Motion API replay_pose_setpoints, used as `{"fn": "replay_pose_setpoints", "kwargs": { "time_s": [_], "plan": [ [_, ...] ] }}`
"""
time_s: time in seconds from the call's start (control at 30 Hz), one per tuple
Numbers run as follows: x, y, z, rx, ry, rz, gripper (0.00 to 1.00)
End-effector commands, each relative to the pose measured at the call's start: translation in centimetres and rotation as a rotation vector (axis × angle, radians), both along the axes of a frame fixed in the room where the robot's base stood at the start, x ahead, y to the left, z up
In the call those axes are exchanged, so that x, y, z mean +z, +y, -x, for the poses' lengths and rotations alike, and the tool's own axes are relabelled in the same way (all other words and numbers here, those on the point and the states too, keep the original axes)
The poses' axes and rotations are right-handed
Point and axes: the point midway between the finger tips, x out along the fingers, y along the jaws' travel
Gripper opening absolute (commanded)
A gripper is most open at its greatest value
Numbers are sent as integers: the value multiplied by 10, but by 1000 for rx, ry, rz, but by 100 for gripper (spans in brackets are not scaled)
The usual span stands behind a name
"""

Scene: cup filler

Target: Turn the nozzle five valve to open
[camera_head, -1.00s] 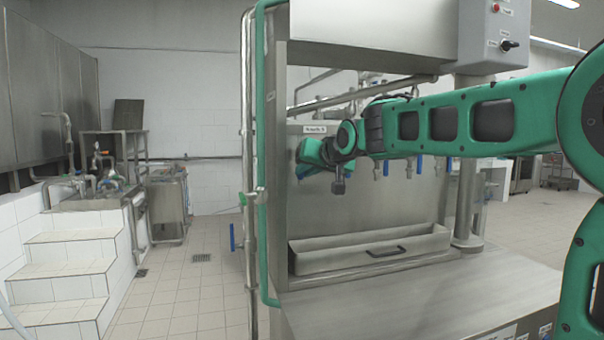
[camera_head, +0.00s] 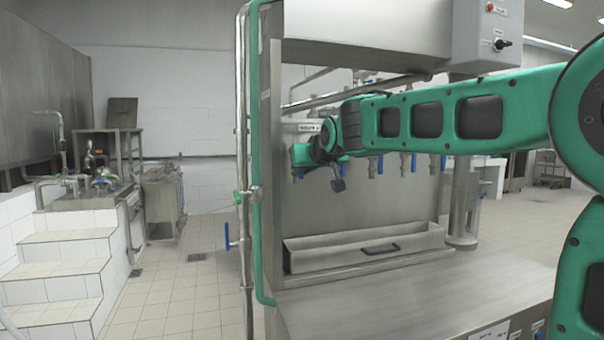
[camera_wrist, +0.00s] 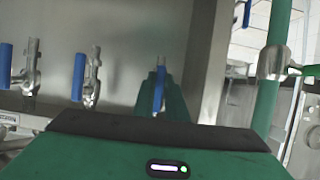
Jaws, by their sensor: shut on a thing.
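My gripper (camera_head: 302,155) is at the left end of the nozzle row, just below a small label plate (camera_head: 309,127) that seems to read nozzle 5. In the wrist view its green fingers (camera_wrist: 157,92) are shut on a blue valve handle (camera_wrist: 159,88), which I take to be the nozzle five valve. The handle's long side shows between the fingers. Its valve body is mostly hidden by my gripper. In the head view my wrist hides most of this valve, and its open or closed position is hard to tell.
Other nozzles with blue handles (camera_head: 413,162) hang to the right; two show in the wrist view (camera_wrist: 78,76). A steel trough (camera_head: 365,248) with a dark handle lies below. A green pipe (camera_head: 256,200) stands at the left edge. The steel counter (camera_head: 410,300) is clear.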

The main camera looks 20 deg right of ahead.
Motion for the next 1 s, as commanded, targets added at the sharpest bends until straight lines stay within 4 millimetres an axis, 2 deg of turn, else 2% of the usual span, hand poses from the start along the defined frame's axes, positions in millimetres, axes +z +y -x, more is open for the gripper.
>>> {"fn": "replay_pose_setpoints", "kwargs": {
  "time_s": [0.1, 0.13, 0.2, 0.6, 0.77, 1.0],
  "plan": [
    [-6, -1, 0, -1, 12, 0, 0],
    [-6, -1, 0, -1, 12, 0, 16],
    [-5, -1, 0, -1, 10, 0, 30],
    [2, 0, 6, 0, 2, 0, 30],
    [11, 0, 27, 0, 0, 0, 30],
    [27, 0, 67, -1, 1, 0, 30]
  ]
}}
